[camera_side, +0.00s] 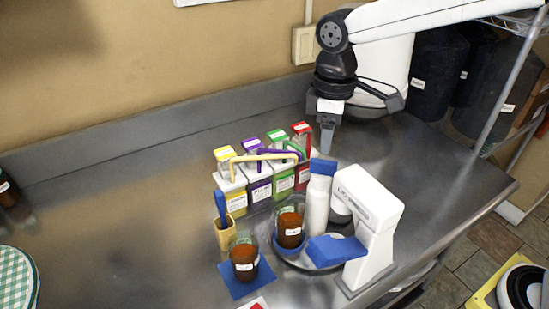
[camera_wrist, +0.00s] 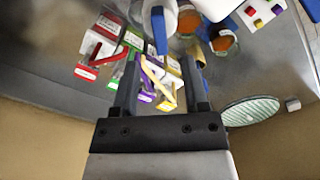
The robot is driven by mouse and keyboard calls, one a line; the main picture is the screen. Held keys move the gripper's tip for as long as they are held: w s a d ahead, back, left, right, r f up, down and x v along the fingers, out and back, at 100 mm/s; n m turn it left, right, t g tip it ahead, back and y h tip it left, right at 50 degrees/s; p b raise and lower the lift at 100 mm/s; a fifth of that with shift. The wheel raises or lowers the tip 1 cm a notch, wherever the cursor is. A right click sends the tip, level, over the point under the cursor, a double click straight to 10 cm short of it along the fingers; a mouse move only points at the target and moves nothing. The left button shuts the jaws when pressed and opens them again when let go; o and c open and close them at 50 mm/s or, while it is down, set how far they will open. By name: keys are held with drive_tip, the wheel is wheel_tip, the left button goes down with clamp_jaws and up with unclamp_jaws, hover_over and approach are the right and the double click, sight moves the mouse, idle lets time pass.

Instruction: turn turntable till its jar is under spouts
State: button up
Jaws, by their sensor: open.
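The turntable (camera_side: 318,262) is a low grey disc at the lower middle of the side view. A glass jar of brown liquid (camera_side: 290,228) stands upright near its left edge; a white bottle with a blue top (camera_side: 318,205) stands beside the jar. Yellow (camera_side: 262,157), purple, green and red spouts rise from labelled boxes behind the turntable; the yellow spout also shows in the wrist view (camera_wrist: 158,80). I cannot tell whether the jar lines up under any spout.
A white machine (camera_side: 372,225) stands at the turntable's right. A second brown jar (camera_side: 244,262) sits on a blue mat (camera_side: 235,290) at front left. A tan holder (camera_side: 233,204) with a blue-handled tool stands near it. The counter's left middle is clear.

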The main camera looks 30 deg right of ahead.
sight(324, 161)
drive_tip(key=shift+f, duration=3.3)
clamp_jaws()
